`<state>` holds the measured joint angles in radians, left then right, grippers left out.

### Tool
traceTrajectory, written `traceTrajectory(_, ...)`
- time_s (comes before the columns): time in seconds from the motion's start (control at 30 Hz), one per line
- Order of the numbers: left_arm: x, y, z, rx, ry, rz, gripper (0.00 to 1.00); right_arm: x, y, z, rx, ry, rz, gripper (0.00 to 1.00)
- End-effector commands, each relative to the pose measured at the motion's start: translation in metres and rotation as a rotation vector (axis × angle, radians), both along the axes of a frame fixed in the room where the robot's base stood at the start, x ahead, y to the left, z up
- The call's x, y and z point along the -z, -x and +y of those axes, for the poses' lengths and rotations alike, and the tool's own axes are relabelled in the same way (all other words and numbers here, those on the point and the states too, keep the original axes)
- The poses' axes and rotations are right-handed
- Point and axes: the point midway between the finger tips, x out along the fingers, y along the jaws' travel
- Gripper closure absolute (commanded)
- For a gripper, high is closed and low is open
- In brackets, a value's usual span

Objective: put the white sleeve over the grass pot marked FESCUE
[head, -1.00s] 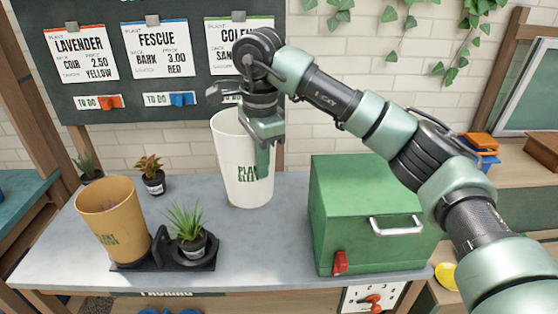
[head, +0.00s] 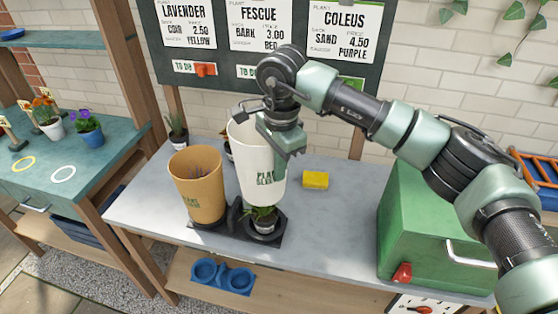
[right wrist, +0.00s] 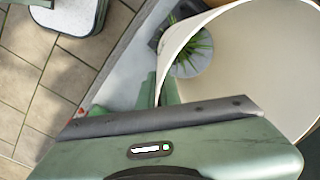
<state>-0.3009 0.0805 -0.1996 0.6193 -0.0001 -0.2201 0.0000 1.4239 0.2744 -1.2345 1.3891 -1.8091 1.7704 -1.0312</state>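The white sleeve (head: 262,165) hangs nearly upright over the grass pot (head: 263,222), its lower rim level with the leaves. The upper leaves are hidden, and the dark pot shows below it in the right seat of the black holder (head: 278,238). My right gripper (head: 284,147) is shut on the sleeve's wall near the top rim. I cannot read a FESCUE mark on the pot. My left gripper is not in view.
A tan sleeve (head: 197,185) around a purple plant stands in the holder's left seat, close beside the white sleeve. A yellow block (head: 315,180) lies behind to the right. A green box (head: 430,225) stands at the right. The grey tabletop between is clear.

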Motion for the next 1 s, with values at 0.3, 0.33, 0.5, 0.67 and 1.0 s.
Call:
traceTrajectory(0.3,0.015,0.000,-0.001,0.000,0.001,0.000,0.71,0.035,0.000,0.000,0.000,-0.001,0.000,1.00)
traceTrajectory(0.33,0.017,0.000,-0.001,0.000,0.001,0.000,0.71,0.038,0.000,0.000,0.000,0.000,-0.001,1.00)
traceTrajectory(0.5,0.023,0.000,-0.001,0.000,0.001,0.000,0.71,0.055,0.000,0.000,0.000,0.000,0.000,1.00)
traceTrajectory(0.67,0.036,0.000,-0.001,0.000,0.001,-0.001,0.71,0.073,0.000,0.000,0.000,0.000,-0.001,1.00)
traceTrajectory(1.0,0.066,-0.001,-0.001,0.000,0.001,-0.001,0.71,0.107,0.000,0.000,0.001,0.000,-0.001,1.00)
